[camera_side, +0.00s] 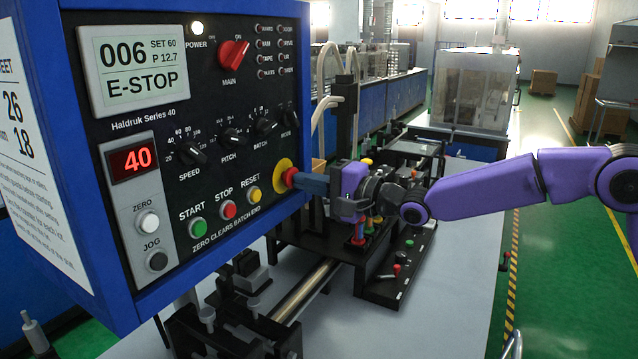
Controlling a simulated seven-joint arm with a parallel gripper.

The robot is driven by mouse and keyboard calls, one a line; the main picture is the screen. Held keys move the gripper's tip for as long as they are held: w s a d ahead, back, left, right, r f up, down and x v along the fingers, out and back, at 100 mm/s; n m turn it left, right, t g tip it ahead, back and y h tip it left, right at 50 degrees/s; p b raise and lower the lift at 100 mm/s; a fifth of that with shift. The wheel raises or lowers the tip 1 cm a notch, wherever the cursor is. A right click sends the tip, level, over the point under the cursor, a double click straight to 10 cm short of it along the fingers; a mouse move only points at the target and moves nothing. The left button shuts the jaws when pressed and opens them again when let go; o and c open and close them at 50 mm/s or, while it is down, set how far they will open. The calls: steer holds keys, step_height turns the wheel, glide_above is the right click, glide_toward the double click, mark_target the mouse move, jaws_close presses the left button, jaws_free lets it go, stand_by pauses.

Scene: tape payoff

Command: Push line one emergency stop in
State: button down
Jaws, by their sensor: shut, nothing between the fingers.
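The emergency stop, a red button on a yellow ring (283,175), is on the right side of the blue-framed control panel (90,75). My gripper (297,179) is shut and empty, with its fingertips at the face of the red button. They appear to touch it, and they partly hide it. The panel's display (143,72) reads "006 SET 60 P 12.7 E-STOP". How deep the button sits is hard to tell from this angle.
Reset (253,194), stop (228,209) and start (197,228) buttons sit left of the emergency stop. The red main switch (234,54) is above. A black control box (398,268) with small buttons stands on the grey table below my arm.

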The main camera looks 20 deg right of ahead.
steer(key=shift+w+a+r, duration=0.1)
steer(key=shift+a, duration=0.1)
steer(key=v, duration=1.4)
steer(key=shift+d, duration=0.2)
